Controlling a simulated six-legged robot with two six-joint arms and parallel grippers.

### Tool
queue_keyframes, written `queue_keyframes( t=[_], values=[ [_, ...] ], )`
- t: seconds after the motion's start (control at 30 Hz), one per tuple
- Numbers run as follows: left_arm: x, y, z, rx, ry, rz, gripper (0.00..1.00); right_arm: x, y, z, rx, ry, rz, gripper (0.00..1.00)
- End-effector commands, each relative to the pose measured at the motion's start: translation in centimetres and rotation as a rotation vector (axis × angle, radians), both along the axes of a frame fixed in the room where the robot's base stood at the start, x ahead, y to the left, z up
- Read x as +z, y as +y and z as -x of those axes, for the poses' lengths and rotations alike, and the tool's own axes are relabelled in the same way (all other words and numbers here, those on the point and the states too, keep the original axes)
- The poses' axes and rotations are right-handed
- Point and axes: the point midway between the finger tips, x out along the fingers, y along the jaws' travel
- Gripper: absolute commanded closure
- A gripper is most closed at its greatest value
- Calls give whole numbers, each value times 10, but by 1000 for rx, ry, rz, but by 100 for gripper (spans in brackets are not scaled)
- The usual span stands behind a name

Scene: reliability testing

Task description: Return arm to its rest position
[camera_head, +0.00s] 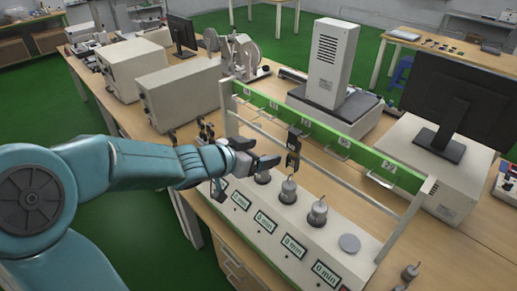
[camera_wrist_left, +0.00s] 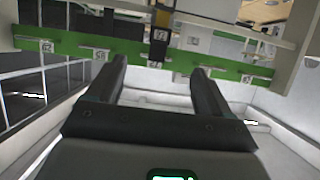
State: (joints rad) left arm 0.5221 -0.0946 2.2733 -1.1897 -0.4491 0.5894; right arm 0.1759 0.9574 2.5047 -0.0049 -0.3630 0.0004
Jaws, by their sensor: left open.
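My left arm (camera_head: 140,165) comes in from the left and reaches over a white test bench. My left gripper (camera_head: 264,153) is open, with nothing seen between its fingers. It is in front of the rig's green bar (camera_head: 335,144), near a dark hanging clip (camera_head: 293,150). In the left wrist view, the two dark fingers of my left gripper (camera_wrist_left: 162,72) are spread apart, pointing at the green bar (camera_wrist_left: 120,47). A dark strip with a yellowish part (camera_wrist_left: 160,35) hangs between and beyond them. My right gripper is not in view.
Metal weights (camera_head: 317,213) stand on the white bench (camera_head: 300,240) below the bar, behind several "0 min" displays (camera_head: 265,222). Grey box instruments (camera_head: 180,92), a tall white unit (camera_head: 332,60) and a black monitor (camera_head: 460,95) crowd the wooden table. Green floor (camera_head: 110,220) is clear at left.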

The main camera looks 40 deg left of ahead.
Motion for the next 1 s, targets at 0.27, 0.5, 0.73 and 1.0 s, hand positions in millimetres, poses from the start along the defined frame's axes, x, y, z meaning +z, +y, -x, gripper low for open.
queue_keyframes(
  t=[0.27, 0.5, 0.73, 1.0],
  values=[
    [1, 0, 6, 0, 2, 2, 19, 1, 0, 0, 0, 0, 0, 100],
    [-89, -40, -10, -18, 149, 150, 19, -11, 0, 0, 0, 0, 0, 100],
    [-256, -135, 16, -20, 524, 346, 19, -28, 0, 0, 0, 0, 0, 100],
    [-389, -221, 122, 0, 976, 392, 19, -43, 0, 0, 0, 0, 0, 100]
  ],
)
